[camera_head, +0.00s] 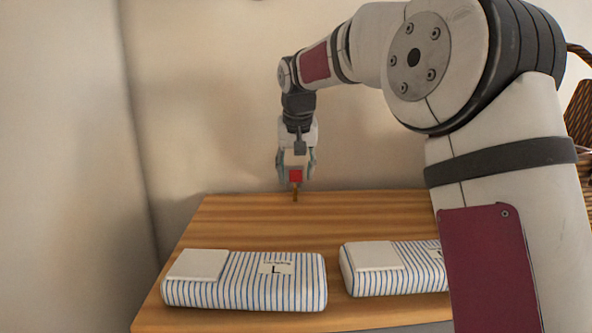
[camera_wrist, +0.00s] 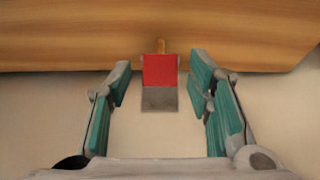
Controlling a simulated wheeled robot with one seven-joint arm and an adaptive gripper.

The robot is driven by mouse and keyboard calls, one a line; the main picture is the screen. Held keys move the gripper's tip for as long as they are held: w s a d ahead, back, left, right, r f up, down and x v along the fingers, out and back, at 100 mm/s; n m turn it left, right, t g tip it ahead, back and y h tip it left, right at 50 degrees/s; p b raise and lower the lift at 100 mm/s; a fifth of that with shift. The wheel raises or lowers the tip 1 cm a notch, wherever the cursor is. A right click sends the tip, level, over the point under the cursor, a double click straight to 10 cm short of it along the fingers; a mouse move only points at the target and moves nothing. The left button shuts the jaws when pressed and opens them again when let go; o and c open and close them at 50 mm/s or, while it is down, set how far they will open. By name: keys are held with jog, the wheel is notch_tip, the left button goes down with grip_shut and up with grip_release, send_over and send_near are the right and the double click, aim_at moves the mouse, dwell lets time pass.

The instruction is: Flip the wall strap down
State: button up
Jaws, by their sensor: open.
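What seems to be the wall strap (camera_head: 296,176) is a small red piece near the back wall, just above the table's back edge. In the wrist view the red piece (camera_wrist: 160,70) joins a grey plate (camera_wrist: 159,99) on one side and a thin tan tip (camera_wrist: 161,46) on the other. My gripper (camera_head: 296,164) points down at the wall, its fingers open on either side of the red piece. In the wrist view my gripper (camera_wrist: 161,66) shows gaps between both fingers and the strap, with no visible contact. How the strap is fixed is hidden.
A wooden table (camera_head: 300,222) stands against the wall, its back half mostly clear. Two blue-striped folded cloth bundles lie toward its front, the left one (camera_head: 235,290) marked L and the right one (camera_head: 405,278) partly behind my arm. A wicker item (camera_head: 582,112) shows at far right.

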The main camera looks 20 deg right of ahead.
aim_at(295, 195)
grip_shut()
jog(key=shift+s+a+f+t, duration=0.1)
jog(key=shift+s+f+t, duration=0.3)
jog(key=shift+f+t, duration=0.1)
jog(key=shift+s+a+f+t+h+b, duration=0.1)
jog(key=shift+s+f+t+h+b, duration=0.15)
jog(key=shift+f+t, duration=0.2)
jog(key=shift+s+f+t+h+b, duration=0.1)
jog(key=shift+f+t+b, duration=0.25)
jog(key=shift+f, duration=0.05)
jog(key=f, duration=0.1)
jog(key=s+f+b, duration=0.1)
jog(key=f, duration=0.1)
jog(key=shift+b, duration=0.3)
jog(key=shift+s+f, duration=0.15)
jog(key=shift+f, duration=0.1)
grip_release()
jog(key=shift+a, duration=0.1)
